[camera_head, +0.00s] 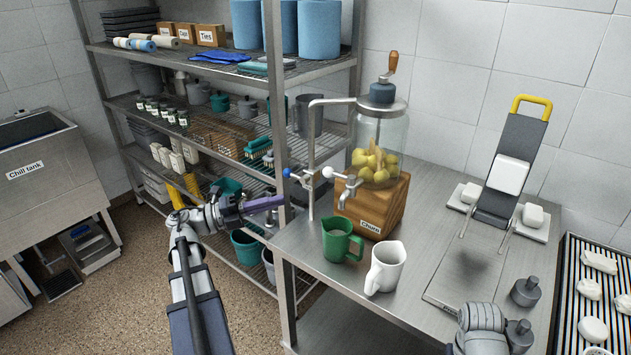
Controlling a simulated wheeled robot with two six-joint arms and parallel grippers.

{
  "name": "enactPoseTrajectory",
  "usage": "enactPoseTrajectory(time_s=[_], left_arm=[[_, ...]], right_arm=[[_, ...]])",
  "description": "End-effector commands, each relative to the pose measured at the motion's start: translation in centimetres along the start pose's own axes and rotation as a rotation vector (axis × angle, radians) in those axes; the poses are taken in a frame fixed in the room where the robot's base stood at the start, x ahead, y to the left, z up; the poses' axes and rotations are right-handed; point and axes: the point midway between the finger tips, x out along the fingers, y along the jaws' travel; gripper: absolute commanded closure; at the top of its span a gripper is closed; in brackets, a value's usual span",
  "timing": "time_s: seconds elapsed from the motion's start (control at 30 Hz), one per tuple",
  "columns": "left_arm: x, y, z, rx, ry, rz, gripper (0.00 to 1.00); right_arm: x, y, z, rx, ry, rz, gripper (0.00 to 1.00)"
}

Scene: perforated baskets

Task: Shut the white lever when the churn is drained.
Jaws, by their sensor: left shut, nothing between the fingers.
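The churn is a glass jar (380,135) with yellow lumps in its lower part, on a wooden base (372,206) marked "Churn". I see no liquid above the lumps. The white lever (328,172) is a white knob on the tap at the jar's left. A blue-knobbed lever (287,172) is on the pipe left of it. The tap's spout (342,200) points down above a green jug (340,242); I see no stream. My left gripper (280,201) is shut and empty, at the table's left edge, below the blue knob.
A white jug (386,268) stands right of the green one on the steel table (330,285). A black tilted stand (507,165) and a striped tray (570,280) are at the right. A wire shelf (225,75) stands behind my left arm.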

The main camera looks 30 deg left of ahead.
Motion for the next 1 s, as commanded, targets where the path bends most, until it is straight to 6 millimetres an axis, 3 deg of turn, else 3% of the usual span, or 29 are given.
enactPoseTrajectory(time_s=[0.17, 0.6, 0.8, 1.0], left_arm=[[1.6, -0.1, 0.0, 0.0, 0.002, 0.0, 1.0], [10.2, -0.1, 0.0, 0.002, 0.002, 0.001, 1.0], [12.1, 0.0, 2.2, 0.001, -0.001, 0.001, 1.0], [12.8, 0.0, 2.9, 0.002, -0.002, 0.001, 1.0]], right_arm=[[-0.3, 0.0, 0.0, 0.0, 0.0, 0.0, 0.5], [-1.5, 0.1, 0.1, 0.0, 0.0, 0.0, 0.5], [-2.0, 0.2, 0.1, 0.0, 0.0, 0.0, 0.5], [-2.2, 0.2, 0.1, 0.0, 0.0, 0.0, 0.5]])
